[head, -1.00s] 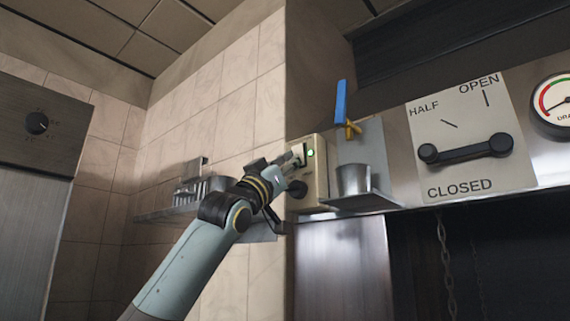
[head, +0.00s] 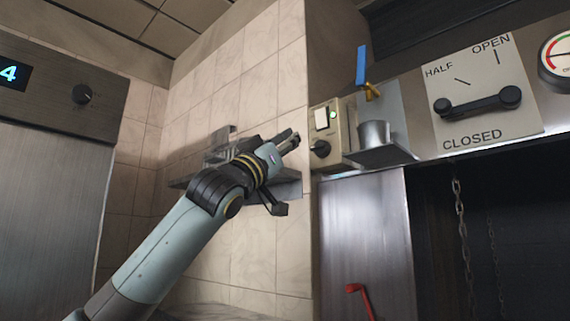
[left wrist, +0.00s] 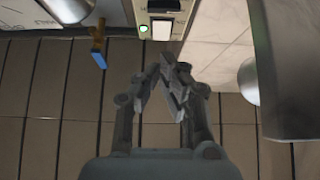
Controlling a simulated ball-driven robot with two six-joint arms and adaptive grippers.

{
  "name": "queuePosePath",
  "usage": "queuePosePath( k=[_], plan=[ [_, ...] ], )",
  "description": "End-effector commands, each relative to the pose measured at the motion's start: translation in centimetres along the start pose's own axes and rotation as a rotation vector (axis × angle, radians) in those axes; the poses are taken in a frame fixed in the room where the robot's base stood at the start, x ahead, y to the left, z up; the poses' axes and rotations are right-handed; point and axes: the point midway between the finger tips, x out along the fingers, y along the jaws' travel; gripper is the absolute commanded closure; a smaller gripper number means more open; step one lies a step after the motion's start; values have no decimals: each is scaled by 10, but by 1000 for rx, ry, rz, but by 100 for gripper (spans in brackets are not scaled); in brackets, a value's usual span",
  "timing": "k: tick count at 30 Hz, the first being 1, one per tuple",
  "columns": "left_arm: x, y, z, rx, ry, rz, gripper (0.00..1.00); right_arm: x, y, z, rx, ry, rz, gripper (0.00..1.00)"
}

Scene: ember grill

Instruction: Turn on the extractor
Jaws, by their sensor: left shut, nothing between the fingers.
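The extractor switch box (head: 330,137) is a beige panel on the wall corner in the head view. It bears a white rocker switch (head: 321,118), a lit green lamp (head: 333,115) and a black round knob (head: 320,149). In the left wrist view the white rocker (left wrist: 161,29) and the green lamp (left wrist: 143,28) show at the top. My left gripper (head: 292,138) is shut and empty, a little left of the box and apart from it. Its fingers (left wrist: 172,72) also show in the left wrist view. My right gripper is not in view.
A metal cup (head: 374,134) stands on a small shelf right of the box, below a blue-handled tap (head: 361,66). A wall shelf (head: 180,183) is behind my left arm. A red hooked handle (head: 358,289) is low down.

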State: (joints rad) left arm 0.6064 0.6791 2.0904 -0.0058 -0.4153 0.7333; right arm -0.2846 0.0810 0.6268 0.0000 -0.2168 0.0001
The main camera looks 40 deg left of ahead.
Motion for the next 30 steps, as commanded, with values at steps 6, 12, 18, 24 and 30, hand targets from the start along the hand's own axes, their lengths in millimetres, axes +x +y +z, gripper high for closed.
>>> queuePosePath(
  k=[6,12,18,24,30],
  plan=[
    [-20,0,6,1,-1,0,100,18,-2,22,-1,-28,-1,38],
    [-20,0,4,-1,0,0,100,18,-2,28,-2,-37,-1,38],
    [-20,0,4,-1,0,0,100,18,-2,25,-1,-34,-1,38],
    [-20,0,4,-1,0,0,100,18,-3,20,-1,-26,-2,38],
    [-33,1,38,-1,-77,-30,100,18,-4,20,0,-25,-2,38]
  ],
)
